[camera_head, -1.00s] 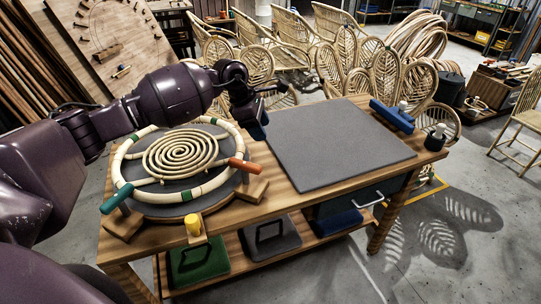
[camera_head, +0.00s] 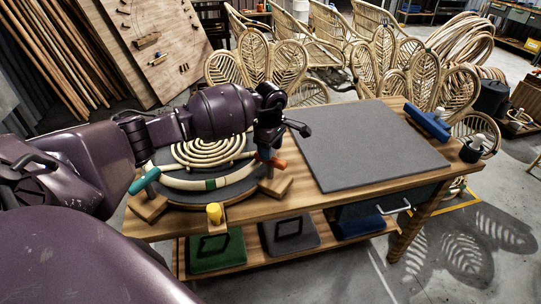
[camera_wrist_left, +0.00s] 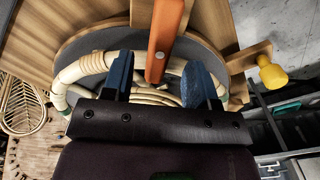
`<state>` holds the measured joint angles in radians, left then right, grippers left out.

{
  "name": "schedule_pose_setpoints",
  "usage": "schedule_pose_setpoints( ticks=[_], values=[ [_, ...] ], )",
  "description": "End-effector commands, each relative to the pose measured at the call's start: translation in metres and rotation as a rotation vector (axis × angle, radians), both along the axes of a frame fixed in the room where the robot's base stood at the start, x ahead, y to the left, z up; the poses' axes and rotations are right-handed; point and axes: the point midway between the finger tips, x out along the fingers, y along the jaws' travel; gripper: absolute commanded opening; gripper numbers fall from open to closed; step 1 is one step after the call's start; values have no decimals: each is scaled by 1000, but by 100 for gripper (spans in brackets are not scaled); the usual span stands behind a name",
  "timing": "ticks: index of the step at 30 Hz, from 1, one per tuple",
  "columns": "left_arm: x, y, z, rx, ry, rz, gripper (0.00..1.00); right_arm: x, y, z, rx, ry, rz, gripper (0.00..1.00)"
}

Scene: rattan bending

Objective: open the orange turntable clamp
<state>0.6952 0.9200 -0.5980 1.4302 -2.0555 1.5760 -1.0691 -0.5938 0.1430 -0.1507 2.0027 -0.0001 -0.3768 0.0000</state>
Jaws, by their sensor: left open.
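The orange clamp (camera_head: 279,163) sits at the right edge of the round grey turntable (camera_head: 172,205), partly hidden by my left gripper. In the left wrist view the orange clamp (camera_wrist_left: 166,32) is a long bar with a round pin, and its lower end points between my fingers. My left gripper (camera_head: 267,152) is right at the clamp. In the left wrist view its two blue fingers (camera_wrist_left: 160,78) are apart, with the clamp between and just beyond them; I cannot tell whether they touch. A pale rattan ring (camera_head: 230,180) lies on the turntable around a rattan spiral (camera_head: 205,150).
A teal clamp (camera_head: 144,181) is at the turntable's left edge and a yellow knob (camera_head: 214,213) at its front. A grey mat (camera_head: 365,145) lies clear to the right. A blue tool (camera_head: 428,120) and a dark cup (camera_head: 473,150) stand at the table's right end.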

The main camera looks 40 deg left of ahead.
Motion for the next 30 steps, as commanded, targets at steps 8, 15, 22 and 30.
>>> schedule_pose_setpoints(
  ticks=[8, 15, 22, 30],
  values=[
    [0, 0, -27, 1, 0, 2, 53, 1, -1, 0, -3, -2, 2, 65],
    [0, 1, -29, 1, -1, 1, 53, 1, -1, 0, -3, -3, 3, 65],
    [0, 0, -29, 1, -1, 1, 35, 1, -1, 0, -3, -3, 3, 65],
    [0, 0, -29, 0, -1, 2, 4, 1, 0, 0, 0, -4, 0, 65]
  ],
)
